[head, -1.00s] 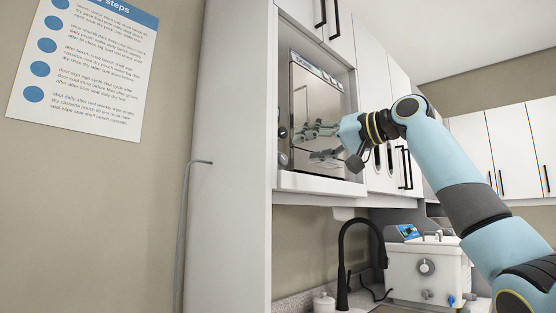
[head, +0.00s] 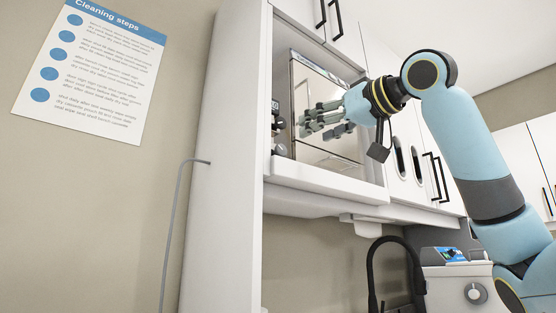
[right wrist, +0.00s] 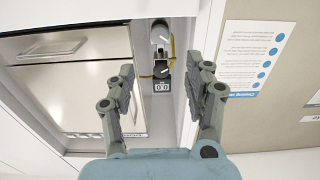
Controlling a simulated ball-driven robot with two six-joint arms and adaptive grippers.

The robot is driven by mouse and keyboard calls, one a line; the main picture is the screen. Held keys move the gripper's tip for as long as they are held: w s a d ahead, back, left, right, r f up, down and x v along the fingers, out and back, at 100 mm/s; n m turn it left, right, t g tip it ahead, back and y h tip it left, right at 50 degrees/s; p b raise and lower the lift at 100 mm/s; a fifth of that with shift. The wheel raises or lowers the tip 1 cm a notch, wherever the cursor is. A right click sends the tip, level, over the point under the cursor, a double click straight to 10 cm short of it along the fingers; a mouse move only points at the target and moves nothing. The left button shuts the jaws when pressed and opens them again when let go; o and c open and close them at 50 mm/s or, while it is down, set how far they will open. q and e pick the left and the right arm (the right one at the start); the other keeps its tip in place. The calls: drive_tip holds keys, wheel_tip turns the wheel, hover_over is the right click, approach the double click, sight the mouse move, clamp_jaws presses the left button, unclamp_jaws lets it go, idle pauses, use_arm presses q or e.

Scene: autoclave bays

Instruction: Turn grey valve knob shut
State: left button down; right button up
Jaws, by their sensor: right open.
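In the right wrist view, two small fittings sit one above the other on a narrow strip beside the autoclave door: a grey knob-like part (right wrist: 160,36) and a darker one with a white mark (right wrist: 163,69). I cannot tell surely which is the grey valve knob. In the head view, small dark fittings (head: 279,126) show at the autoclave's left edge. My right gripper (head: 303,121) is open and empty in front of the autoclave door (head: 345,148), its fingers pointing left toward the fittings. In the right wrist view its fingers (right wrist: 166,70) flank the darker fitting, apparently without touching. My left gripper is out of view.
The autoclave sits in a white cabinet bay with a side panel (head: 232,150) at the left and a shelf edge (head: 325,181) below. A poster (head: 90,70) hangs on the wall. A black faucet (head: 396,260) stands below.

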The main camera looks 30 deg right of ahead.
sight(282, 148)
drive_tip(key=w, duration=0.3)
drive_tip(key=w+p, duration=0.1)
drive_tip(key=w, duration=0.2)
drive_tip(key=w+p, duration=0.1)
drive_tip(key=w, duration=0.3)
drive_tip(key=shift+a, duration=0.4)
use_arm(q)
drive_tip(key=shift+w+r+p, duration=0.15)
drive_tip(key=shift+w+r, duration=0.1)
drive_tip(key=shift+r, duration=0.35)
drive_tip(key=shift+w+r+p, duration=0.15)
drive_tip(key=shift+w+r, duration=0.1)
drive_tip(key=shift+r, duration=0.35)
use_arm(e)
drive_tip(key=shift+w, duration=0.35)
drive_tip(key=shift+c, duration=0.4)
clamp_jaws()
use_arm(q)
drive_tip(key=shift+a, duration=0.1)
